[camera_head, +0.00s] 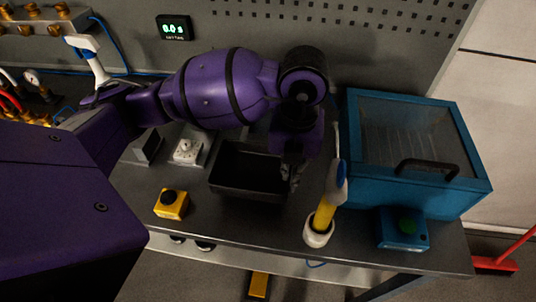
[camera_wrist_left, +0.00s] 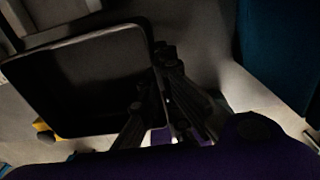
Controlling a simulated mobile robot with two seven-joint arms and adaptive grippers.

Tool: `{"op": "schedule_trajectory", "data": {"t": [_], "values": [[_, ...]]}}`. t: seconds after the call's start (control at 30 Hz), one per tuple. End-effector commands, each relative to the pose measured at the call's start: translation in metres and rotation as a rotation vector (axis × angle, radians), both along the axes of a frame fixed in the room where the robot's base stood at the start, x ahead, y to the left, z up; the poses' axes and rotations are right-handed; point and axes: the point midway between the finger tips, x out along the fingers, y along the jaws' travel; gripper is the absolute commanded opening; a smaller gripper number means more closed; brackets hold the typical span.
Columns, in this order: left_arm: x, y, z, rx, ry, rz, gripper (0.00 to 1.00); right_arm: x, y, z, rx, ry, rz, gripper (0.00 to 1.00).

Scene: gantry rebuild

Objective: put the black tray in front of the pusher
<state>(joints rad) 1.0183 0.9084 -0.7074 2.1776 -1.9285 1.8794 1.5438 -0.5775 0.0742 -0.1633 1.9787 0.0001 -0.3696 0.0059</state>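The black tray (camera_head: 236,188) is an open, empty-looking box near the middle of the bench. In the left wrist view the tray (camera_wrist_left: 90,42) fills the left side. My left gripper (camera_head: 291,172) reaches down at the tray's right wall. In the left wrist view the dark fingers of my left gripper (camera_wrist_left: 155,85) lie on either side of that wall, near a corner. Shadow hides whether they press on it. I cannot tell whether the tray is raised. I cannot single out the pusher for sure. My right gripper is not in view.
A blue cabinet with a dark lid (camera_head: 455,193) stands right. A yellow button box (camera_head: 171,205) and a white knobbed device (camera_head: 187,150) stand left.

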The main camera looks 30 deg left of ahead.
Motion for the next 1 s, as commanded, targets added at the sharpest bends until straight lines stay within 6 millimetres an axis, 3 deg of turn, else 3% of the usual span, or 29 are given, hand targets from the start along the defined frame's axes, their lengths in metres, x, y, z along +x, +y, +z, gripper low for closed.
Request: {"op": "schedule_trajectory", "data": {"t": [0.3, 0.7, 0.87, 1.0], "values": [[0.008, 0.001, -0.036, 0.001, -0.004, -0.002, 0.00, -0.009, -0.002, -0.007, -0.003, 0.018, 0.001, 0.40], [0.008, 0.001, -0.041, 0.000, -0.005, -0.001, 0.00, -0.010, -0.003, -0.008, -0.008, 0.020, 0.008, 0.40], [0.008, 0.001, -0.041, 0.001, -0.006, -0.001, 0.21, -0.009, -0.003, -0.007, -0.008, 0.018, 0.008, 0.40], [0.008, 0.001, -0.041, 0.001, -0.006, -0.001, 0.23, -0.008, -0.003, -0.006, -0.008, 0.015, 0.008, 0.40]]}}
